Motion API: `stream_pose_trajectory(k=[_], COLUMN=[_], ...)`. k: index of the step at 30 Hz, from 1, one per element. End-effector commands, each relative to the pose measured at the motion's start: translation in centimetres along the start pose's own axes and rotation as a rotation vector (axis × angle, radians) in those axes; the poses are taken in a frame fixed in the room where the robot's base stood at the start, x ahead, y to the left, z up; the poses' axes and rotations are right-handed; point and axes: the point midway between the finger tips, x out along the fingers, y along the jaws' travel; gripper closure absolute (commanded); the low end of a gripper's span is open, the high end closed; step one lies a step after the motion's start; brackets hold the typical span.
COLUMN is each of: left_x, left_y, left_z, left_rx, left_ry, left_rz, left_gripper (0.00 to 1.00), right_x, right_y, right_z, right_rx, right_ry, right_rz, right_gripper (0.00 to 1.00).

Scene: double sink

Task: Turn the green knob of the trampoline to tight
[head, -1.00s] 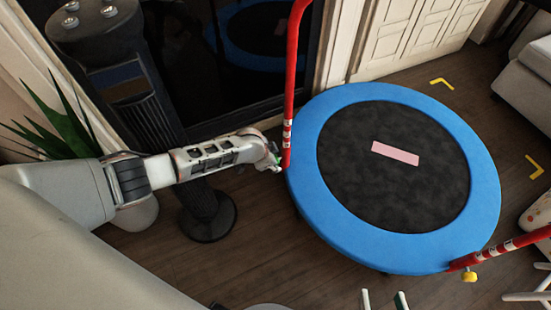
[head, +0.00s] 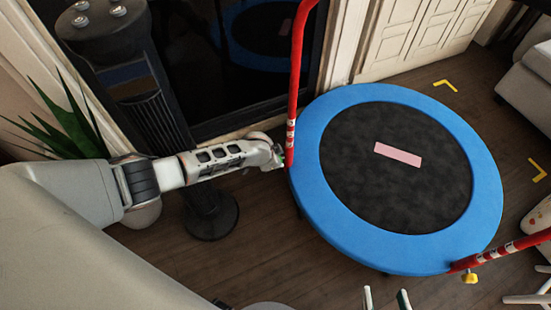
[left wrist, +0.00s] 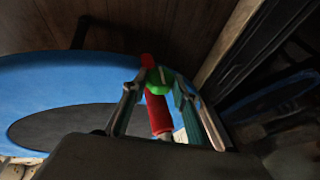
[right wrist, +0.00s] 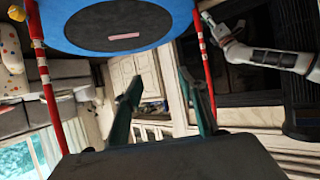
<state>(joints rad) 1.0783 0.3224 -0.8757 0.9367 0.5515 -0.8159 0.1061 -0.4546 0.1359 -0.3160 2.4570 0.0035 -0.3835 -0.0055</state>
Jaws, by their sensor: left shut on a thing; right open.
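The trampoline has a blue rim (head: 330,225) and a black mat, with red handle posts at its left and right. In the left wrist view the green knob (left wrist: 160,78) sits on the red post (left wrist: 158,115), between the fingers of my left gripper (left wrist: 155,92), which is shut on it. In the head view my left gripper (head: 278,160) is at the foot of the left red post (head: 292,130), and the knob is mostly hidden. A yellow knob (head: 470,278) is on the right post. My right gripper (head: 386,299) is open and empty at the bottom edge, apart from the trampoline.
A black tower-like appliance (head: 150,110) on a round base stands behind my left arm. A dark glass door (head: 240,70) and a cream panelled cabinet (head: 420,35) line the back. A plant (head: 65,130) is at left. Bare wooden floor (head: 250,240) lies in front of the trampoline.

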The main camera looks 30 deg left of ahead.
Motion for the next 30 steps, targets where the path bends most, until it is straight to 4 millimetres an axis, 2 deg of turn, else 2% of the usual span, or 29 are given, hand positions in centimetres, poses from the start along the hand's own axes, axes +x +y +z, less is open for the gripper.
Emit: stream_pose_trajectory(k=[5,12,18,20,30], left_x=[-0.2,0.2,0.6,0.6,0.7], left_y=[0.2,0.8,1.3,1.4,1.4], left_z=[-0.2,0.3,0.7,0.8,0.9], left_rx=[0.032,0.085,0.13,0.142,0.196], left_ry=[0.0,-0.004,-0.007,-0.008,-0.01], left_rz=[-0.079,-0.208,-0.31,-0.339,-0.466], left_gripper=[0.94,0.94,0.94,0.94,0.94], right_x=[-0.2,-0.6,-0.7,-0.6,0.3], right_y=[0.4,0.8,0.4,0.1,-0.8], right_z=[0.2,2.2,3.2,3.1,0.0], right_rx=[-0.023,-0.039,-0.026,-0.017,0.052], right_ry=[-0.01,-0.054,-0.069,-0.065,0.015], right_rz=[0.007,0.011,0.001,-0.004,-0.013], right_gripper=[0.59,0.59,0.59,0.59,0.59])
